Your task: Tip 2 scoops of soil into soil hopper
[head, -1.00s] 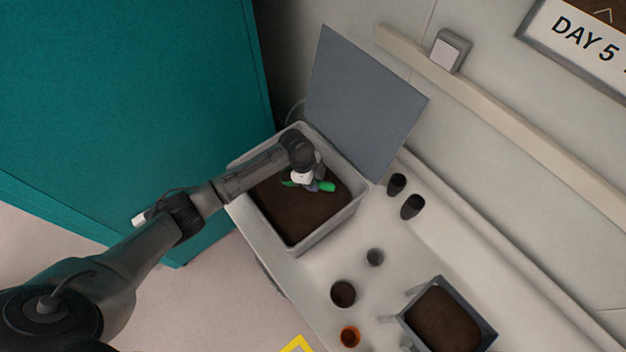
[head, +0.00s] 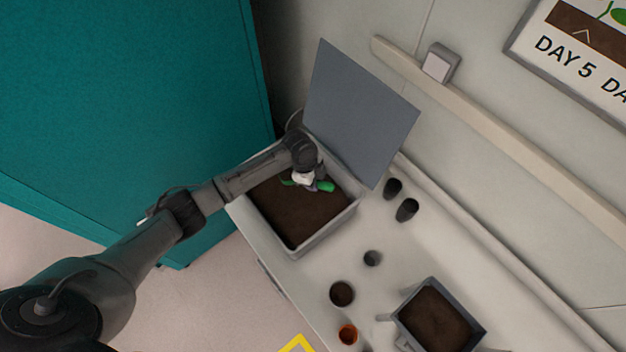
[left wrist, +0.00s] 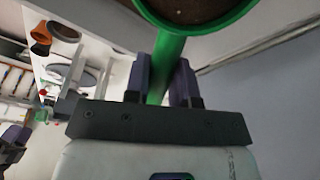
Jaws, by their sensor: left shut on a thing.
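My left gripper (head: 308,180) is over the large light-grey bin (head: 325,237), which holds dark soil (head: 300,212). It is shut on the handle of a green scoop (head: 325,186). In the left wrist view the handle stands between the two fingers (left wrist: 166,85), and brown soil (left wrist: 195,8) shows in the scoop's bowl (left wrist: 225,22). A smaller grey container (head: 468,326) with dark soil stands on the bench at lower right; I cannot tell which container is the hopper.
A grey lid panel (head: 360,115) stands raised behind the large bin. Dark cups (head: 407,210), a soil-filled pot (head: 341,293) and an orange pot (head: 347,334) stand on the bench (head: 445,240). A teal cabinet (head: 120,90) is at left. Bare bench lies between the cups and pots.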

